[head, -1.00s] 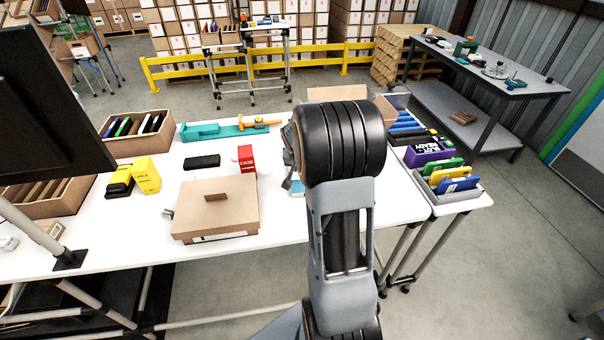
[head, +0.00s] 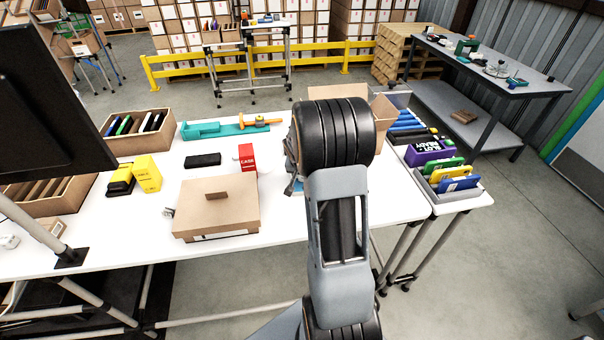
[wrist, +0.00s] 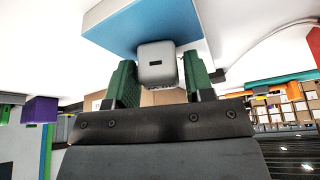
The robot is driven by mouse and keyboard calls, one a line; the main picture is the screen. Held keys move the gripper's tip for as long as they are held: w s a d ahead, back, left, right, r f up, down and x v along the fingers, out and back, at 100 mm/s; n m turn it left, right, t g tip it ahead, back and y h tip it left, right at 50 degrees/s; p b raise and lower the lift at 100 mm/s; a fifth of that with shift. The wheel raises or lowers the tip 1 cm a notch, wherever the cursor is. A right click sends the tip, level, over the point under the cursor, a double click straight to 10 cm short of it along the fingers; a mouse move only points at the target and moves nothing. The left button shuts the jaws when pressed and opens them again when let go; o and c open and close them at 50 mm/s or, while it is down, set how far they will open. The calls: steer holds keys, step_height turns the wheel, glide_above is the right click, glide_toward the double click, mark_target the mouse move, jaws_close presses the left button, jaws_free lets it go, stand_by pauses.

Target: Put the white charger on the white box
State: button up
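The white charger (wrist: 156,63), a small rounded block with a dark slot, shows in the wrist view between the two green fingers of my gripper (wrist: 160,75). It overlaps a blue surface (wrist: 140,25) behind it; I cannot tell whether it rests on that. The left finger is against or very near the charger, and a thin gap seems to show at the right finger, so a firm grip is unclear. In the head view my arm hides the gripper and charger. I cannot make out a white box for certain in either view.
A brown carton (head: 215,210) stands at the table's front, with a red CASE box (head: 247,158), black case (head: 203,160) and yellow box (head: 147,174) near it. A teal tool (head: 215,129) lies behind. A grey bin (head: 470,196) of cases is right of my arm.

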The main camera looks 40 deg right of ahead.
steer(key=shift+o, duration=1)
steer(key=shift+r, duration=0.45)
steer(key=v, duration=1.1)
steer(key=s+a+r+n+y, duration=0.1)
steer(key=s+a+n, duration=0.4)
steer(key=a, duration=0.5)
steer(key=s+a+r+n+y, duration=0.2)
steer(key=s+a+n, duration=0.2)
steer(key=s+a, duration=0.5)
steer(key=shift+s+a+n+t, duration=0.2)
steer(key=shift+a+n+t, duration=0.2)
steer(key=shift+a, duration=0.4)
steer(key=shift+c, duration=0.2)
